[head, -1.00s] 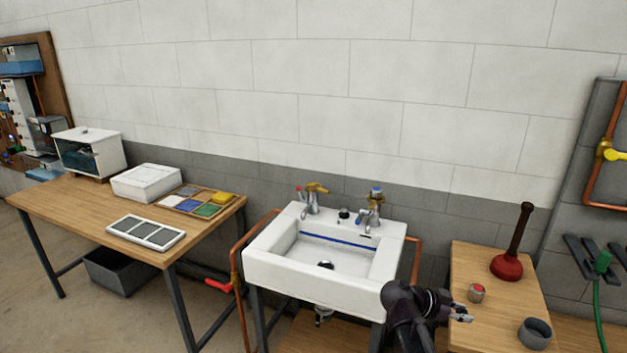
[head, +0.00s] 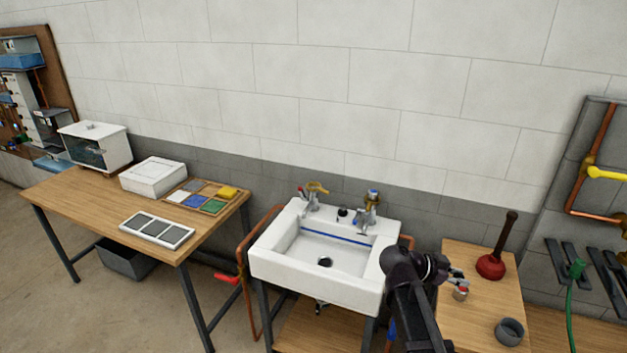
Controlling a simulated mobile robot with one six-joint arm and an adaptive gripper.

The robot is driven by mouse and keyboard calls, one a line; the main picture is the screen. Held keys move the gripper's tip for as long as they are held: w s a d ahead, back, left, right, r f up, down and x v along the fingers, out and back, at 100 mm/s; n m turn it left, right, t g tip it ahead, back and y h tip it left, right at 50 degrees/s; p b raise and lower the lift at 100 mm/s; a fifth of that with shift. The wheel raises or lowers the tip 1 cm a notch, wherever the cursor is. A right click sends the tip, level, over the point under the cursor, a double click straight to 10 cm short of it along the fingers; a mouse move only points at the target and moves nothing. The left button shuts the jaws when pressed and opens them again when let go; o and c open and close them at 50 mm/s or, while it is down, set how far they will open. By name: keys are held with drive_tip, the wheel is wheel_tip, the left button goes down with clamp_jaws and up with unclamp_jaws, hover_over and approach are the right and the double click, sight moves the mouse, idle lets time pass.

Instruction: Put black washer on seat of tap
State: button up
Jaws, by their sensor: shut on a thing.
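The sink has two taps: the left tap (head: 312,196) with red and yellow parts, the right tap (head: 371,204) with a blue top. A small black piece (head: 342,212) sits on the sink's back ledge between them. No tap seat can be made out.
The white sink (head: 275,265) is left of my arm. The right bench (head: 465,325) carries a red plunger (head: 491,266) and a grey cup (head: 509,331). The left table (head: 85,203) holds a white box, a sorting tray and a grey-panelled frame. Copper pipes flank the sink.

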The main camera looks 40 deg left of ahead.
sight(459, 276)
drive_tip(key=shift+r+p, duration=1.7)
drive_tip(key=shift+r, duration=0.55)
